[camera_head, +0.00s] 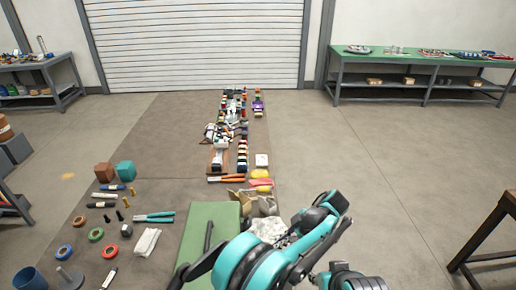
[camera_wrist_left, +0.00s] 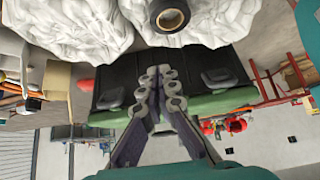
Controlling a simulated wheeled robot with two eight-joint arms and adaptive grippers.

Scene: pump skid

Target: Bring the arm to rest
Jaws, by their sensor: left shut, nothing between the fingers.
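In the left wrist view my left gripper (camera_wrist_left: 160,78) is shut and empty, its jointed purple-grey fingers together. Behind its tips is a dark panel (camera_wrist_left: 190,62) with a green edge; I cannot tell whether they touch. In the head view a teal and black arm of mine (camera_head: 250,258) is bent at the bottom centre, its elbow raised to the right. The left gripper's fingers cannot be made out there. My right gripper is not in view.
A green surface (camera_head: 208,220) lies beside the arm. Hand tools, tape rolls and blocks cover the brown mat (camera_head: 165,130) on the left. White bags (camera_wrist_left: 75,28) and a dark roll (camera_wrist_left: 170,16) are close to the left wrist camera. The floor (camera_head: 360,140) at right is clear.

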